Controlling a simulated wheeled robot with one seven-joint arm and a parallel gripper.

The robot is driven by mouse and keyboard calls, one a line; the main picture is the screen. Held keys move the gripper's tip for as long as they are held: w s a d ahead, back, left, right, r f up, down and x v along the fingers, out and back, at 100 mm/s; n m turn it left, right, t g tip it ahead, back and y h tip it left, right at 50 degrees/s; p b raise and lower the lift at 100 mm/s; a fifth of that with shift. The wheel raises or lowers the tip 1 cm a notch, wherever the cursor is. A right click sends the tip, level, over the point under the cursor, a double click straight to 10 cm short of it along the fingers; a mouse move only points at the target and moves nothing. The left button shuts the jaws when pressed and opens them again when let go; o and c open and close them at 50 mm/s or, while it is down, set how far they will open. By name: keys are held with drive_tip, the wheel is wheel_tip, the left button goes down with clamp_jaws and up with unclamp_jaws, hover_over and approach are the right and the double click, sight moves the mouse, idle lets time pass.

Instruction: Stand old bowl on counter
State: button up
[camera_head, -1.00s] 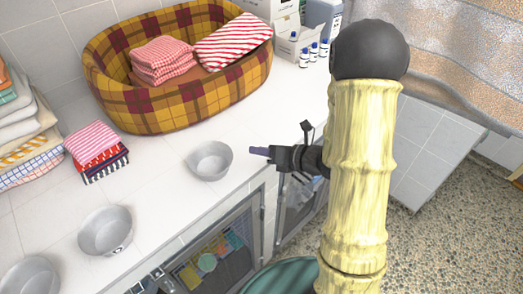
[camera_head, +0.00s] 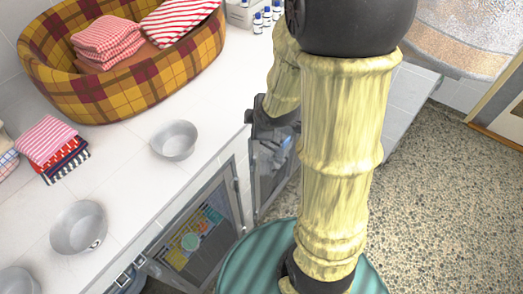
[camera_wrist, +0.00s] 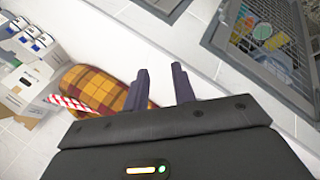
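Three grey metal bowls stand along the white counter (camera_head: 120,165) in the head view: one near the counter edge (camera_head: 172,140), one nearer (camera_head: 78,228) with a small dark mark on its rim, and one cut off at the bottom left (camera_head: 15,282). I cannot tell which is the old bowl. A grey rounded thing (camera_head: 128,280), perhaps another bowl, shows below the counter edge by the kennel door, mostly cut off. My gripper (camera_wrist: 160,72) is open and empty in the wrist view, with the counter behind its fingers. In the head view its fingers are mostly hidden.
A plaid pet bed (camera_head: 130,85) with folded towels fills the back of the counter. Folded cloths (camera_head: 50,145) lie at the left. Small bottles and a white box (camera_head: 245,12) stand behind. Mesh kennel doors (camera_head: 195,235) are below the counter edge. Speckled floor (camera_head: 440,200) is open at right.

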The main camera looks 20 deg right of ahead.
drive_tip(key=s+a+m+g, duration=0.1)
drive_tip(key=s+m+g, duration=0.1)
drive_tip(key=s+m, duration=0.3)
drive_tip(key=s+a+r+m+g, duration=0.1)
drive_tip(key=s+m+g, duration=0.1)
drive_tip(key=s+m, duration=0.4)
drive_tip(key=m, duration=0.2)
drive_tip(key=shift+a+r+m+g, duration=0.2)
drive_tip(key=shift+a+m+g, duration=0.1)
drive_tip(key=shift+m, duration=0.1)
drive_tip(key=s+b+x, duration=0.3)
drive_tip(key=b+x, duration=1)
drive_tip(key=s+d+f+b+x, duration=0.1)
drive_tip(key=s+b+x, duration=0.1)
drive_tip(key=b+x, duration=1)
drive_tip(key=s+f+b+x, duration=0.1)
drive_tip(key=s+b+x, duration=0.2)
drive_tip(key=b+x, duration=1)
drive_tip(key=shift+s+d+f+b, duration=0.2)
drive_tip(key=shift+s+f+b, duration=0.1)
drive_tip(key=shift+b, duration=0.5)
drive_tip(key=shift+w, duration=0.1)
